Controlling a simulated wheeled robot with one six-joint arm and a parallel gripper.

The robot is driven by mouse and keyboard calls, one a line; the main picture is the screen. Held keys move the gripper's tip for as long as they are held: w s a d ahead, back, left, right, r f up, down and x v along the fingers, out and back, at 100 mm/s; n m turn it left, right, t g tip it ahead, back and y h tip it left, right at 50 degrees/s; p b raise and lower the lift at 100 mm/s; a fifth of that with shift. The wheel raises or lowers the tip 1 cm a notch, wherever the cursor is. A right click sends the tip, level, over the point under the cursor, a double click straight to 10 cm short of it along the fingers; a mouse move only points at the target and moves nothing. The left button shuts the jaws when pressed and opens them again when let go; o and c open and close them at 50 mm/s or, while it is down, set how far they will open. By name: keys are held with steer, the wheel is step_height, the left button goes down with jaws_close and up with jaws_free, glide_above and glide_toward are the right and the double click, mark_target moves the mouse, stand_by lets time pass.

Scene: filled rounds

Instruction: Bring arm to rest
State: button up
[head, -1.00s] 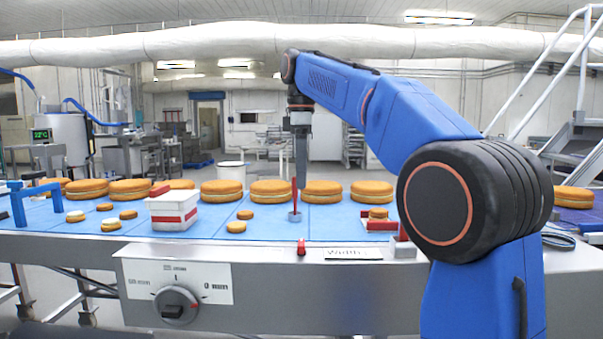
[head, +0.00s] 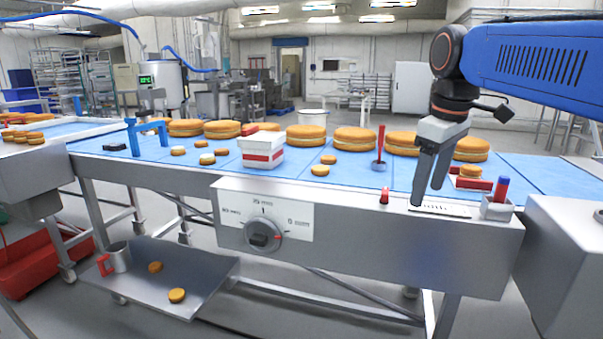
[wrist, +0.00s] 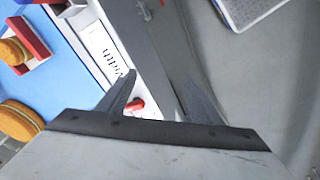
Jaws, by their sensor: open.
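My gripper (head: 430,180) is at the right in the head view, pointing down in front of the conveyor's (head: 350,215) front edge, near a white label plate (head: 440,209). Its two dark fingers are apart and nothing is between them. In the wrist view the gripper (wrist: 160,95) straddles the conveyor's metal edge from above, with the label plate (wrist: 100,50) and a small red part (wrist: 137,104) showing beyond its left finger. My blue arm reaches in from the right.
Large filled rounds (head: 306,135) line the belt (head: 330,181). A white box with a red band (head: 262,149) stands mid-belt. A grey holder (head: 497,207) with a red-and-blue item is right of my gripper. A lower tray (head: 205,275) holds a mug (head: 118,257) and two small rounds.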

steer(key=s+d+f+m+t, duration=0.1)
steer(key=s+f+m, duration=0.3)
steer(key=s+f, duration=0.5)
steer(key=s+d+f+m+t, duration=0.1)
steer(key=s+f+m, duration=0.3)
steer(key=s+f, duration=0.5)
step_height(320, 180, down, 7)
steer(key=shift+s+d+r+t, duration=0.1)
steer(key=shift+s+d+t, duration=0.2)
steer(key=shift+s+d, duration=0.15)
steer(key=shift+w, duration=0.1)
steer(key=shift+c, duration=0.4)
